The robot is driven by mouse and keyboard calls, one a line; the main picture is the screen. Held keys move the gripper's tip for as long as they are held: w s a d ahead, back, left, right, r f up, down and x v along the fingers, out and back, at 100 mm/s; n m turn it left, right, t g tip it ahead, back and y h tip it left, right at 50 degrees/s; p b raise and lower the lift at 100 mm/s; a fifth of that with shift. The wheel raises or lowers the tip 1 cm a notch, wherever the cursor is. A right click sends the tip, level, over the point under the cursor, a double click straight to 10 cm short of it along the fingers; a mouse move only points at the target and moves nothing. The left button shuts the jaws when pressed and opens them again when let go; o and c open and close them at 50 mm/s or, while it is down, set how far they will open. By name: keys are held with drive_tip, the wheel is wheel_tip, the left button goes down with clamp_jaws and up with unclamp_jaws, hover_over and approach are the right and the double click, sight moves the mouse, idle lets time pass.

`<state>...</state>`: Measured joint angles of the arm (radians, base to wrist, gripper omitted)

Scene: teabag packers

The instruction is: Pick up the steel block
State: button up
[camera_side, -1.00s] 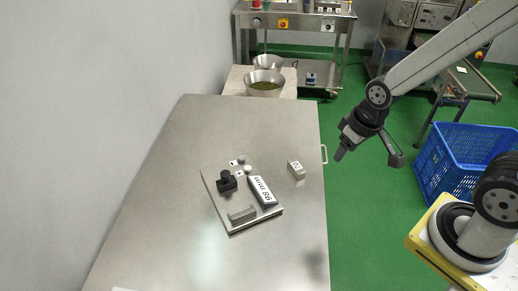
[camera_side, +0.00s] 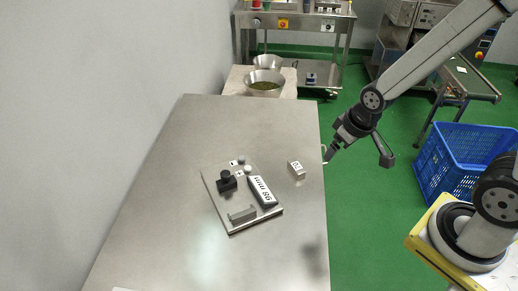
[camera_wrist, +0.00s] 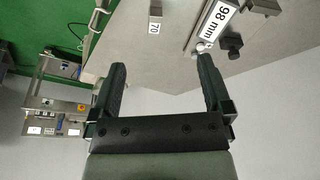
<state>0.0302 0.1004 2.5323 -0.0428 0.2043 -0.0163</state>
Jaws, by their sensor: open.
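The steel block (camera_side: 296,169) is a small grey block with a white number label on top. It lies alone on the steel table, right of the fixture plate. In the wrist view the block (camera_wrist: 155,14) shows at the top, beyond the fingertips, its label reading 70. My gripper (camera_side: 358,156) is off the table's right edge, up and to the right of the block in the side view. In the wrist view my gripper (camera_wrist: 162,62) has its two dark fingers spread apart with nothing between them.
A fixture plate (camera_side: 222,207) holds a black knob (camera_side: 227,180), a bar labelled 98 mm (camera_side: 262,191) and a grey handle-like piece (camera_side: 242,214). The steel table (camera_side: 170,220) is otherwise mostly clear. A blue crate (camera_side: 465,160) stands on the floor at right.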

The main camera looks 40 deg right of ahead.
drive_tip(key=w+d+f+n+t, duration=0.1)
drive_tip(key=w+d+f+t, duration=0.2)
drive_tip(key=w+f, duration=0.3)
drive_tip(key=n+t, duration=0.1)
drive_tip(key=t, duration=0.1)
hover_over(312, 183)
wheel_tip(312, 183, down, 5)
drive_tip(key=shift+t+y, duration=0.8)
drive_tip(key=shift+t, duration=0.1)
drive_tip(key=f, duration=0.2)
drive_tip(key=d+f, duration=0.1)
drive_tip(key=f, duration=0.1)
drive_tip(key=shift+w, duration=0.4)
drive_tip(key=s+f+t, duration=0.1)
drive_tip(key=f, duration=0.1)
drive_tip(key=s+f+t+y, duration=0.1)
drive_tip(key=f+t, duration=0.1)
drive_tip(key=shift+s+a, duration=0.15)
drive_tip(key=shift+s, duration=0.05)
drive_tip(key=shift+s+a+f+t, duration=0.1)
drive_tip(key=shift+s+f+t, duration=0.15)
drive_tip(key=shift+s+t, duration=0.35)
drive_tip(key=shift+w, duration=0.2)
drive_tip(key=shift+x, duration=1.2)
drive_tip(key=shift+f, duration=0.1)
